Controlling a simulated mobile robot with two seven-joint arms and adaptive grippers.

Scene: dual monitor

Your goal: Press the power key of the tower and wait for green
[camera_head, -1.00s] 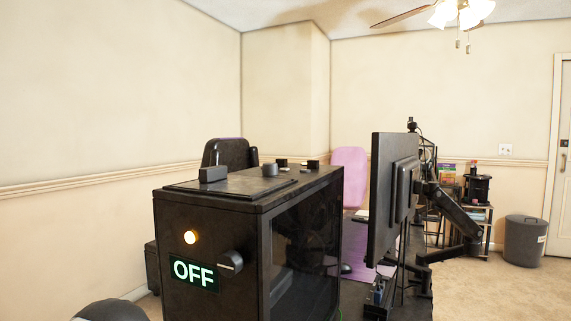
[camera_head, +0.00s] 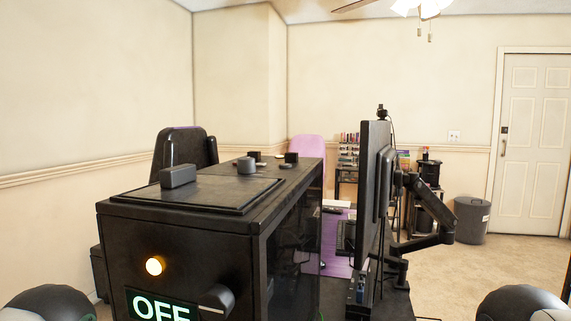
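The black tower (camera_head: 180,238) stands close in front of me, left of centre, with its front panel facing me. An amber light (camera_head: 155,265) glows on the panel. Below it a dark sign (camera_head: 160,306) reads OFF in pale letters, cut by the bottom edge. A dark protruding knob or key (camera_head: 216,299) sits to the right of the sign. On the tower's top are a grey block (camera_head: 178,176), a short round knob (camera_head: 246,165) and small dark blocks (camera_head: 291,158). I cannot tell which is the power key. Neither gripper shows.
A monitor (camera_head: 372,200) on a black arm (camera_head: 432,220) stands right of the tower. A dark chair (camera_head: 182,148) and a pink chair (camera_head: 307,150) are behind. A grey bin (camera_head: 471,219) and a white door (camera_head: 534,140) are at right. Carpet at right is open.

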